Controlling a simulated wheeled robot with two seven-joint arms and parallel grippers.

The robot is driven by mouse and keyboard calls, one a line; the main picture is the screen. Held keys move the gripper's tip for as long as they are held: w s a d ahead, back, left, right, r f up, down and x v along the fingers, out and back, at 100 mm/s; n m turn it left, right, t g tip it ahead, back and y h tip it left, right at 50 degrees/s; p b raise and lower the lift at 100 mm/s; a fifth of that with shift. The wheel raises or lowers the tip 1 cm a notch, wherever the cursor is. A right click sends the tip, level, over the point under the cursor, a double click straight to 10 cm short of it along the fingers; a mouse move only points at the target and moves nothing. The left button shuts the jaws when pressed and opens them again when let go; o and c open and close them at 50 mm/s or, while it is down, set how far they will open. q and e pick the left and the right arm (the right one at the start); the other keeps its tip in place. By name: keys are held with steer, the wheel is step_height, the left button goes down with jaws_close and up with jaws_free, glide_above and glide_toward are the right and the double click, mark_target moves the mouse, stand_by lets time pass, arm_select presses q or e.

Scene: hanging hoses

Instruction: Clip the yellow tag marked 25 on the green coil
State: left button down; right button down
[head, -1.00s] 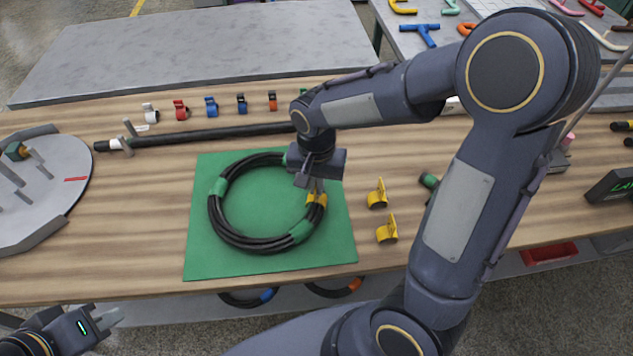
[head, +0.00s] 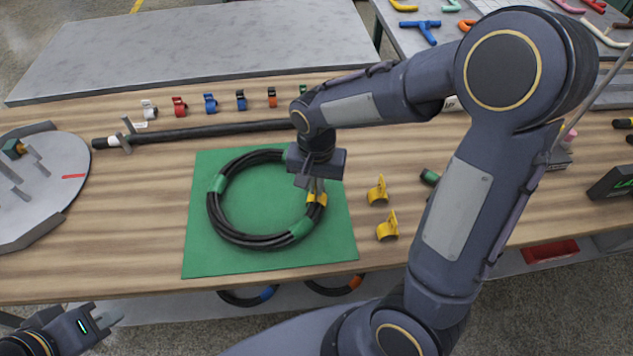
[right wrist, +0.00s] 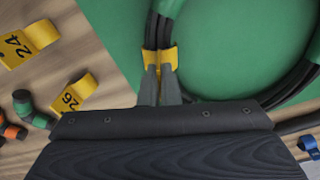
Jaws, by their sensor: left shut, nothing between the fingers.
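The black coil (head: 226,228) with green bands lies on a green mat (head: 202,261). A yellow tag (head: 316,199) sits on the right side of the coil; in the right wrist view the tag (right wrist: 152,57) is around the hose strands. Its number is hidden. My right gripper (head: 317,187) points down at this tag, and its fingers (right wrist: 159,84) are close together on it. My left gripper (head: 113,316) is shut and empty at the lower left.
Several coloured clips (head: 210,103) stand in a row behind a black bar (head: 200,133). A grey round fixture (head: 60,190) is at the left. Small green-ended pieces (head: 429,177) lie beside my right arm.

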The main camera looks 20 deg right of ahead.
steer(key=shift+f+b, duration=0.3)
steer(key=shift+f, duration=0.15)
steer(key=c, duration=1.6)
jaws_free()
steer(key=shift+r, duration=0.1)
step_height(320, 180, up, 8)
steer(key=shift+f+p, duration=0.1)
steer(key=shift+p, duration=0.25)
steer(key=s+r+n+t+y, duration=0.1)
steer(key=s+n+t, duration=0.1)
steer(key=s, duration=0.3)
steer(key=s+n+t+y, duration=0.1)
steer(key=s, duration=0.4)
steer(key=s+d+r+n+t+y, duration=0.1)
steer(key=s+n+t, duration=0.1)
steer(key=s, duration=0.3)
steer(key=shift+s+d+r+n+t+y, duration=0.1)
steer(key=shift+s+r+n+t+y, duration=0.1)
steer(key=shift+r+n+t+y, duration=0.15)
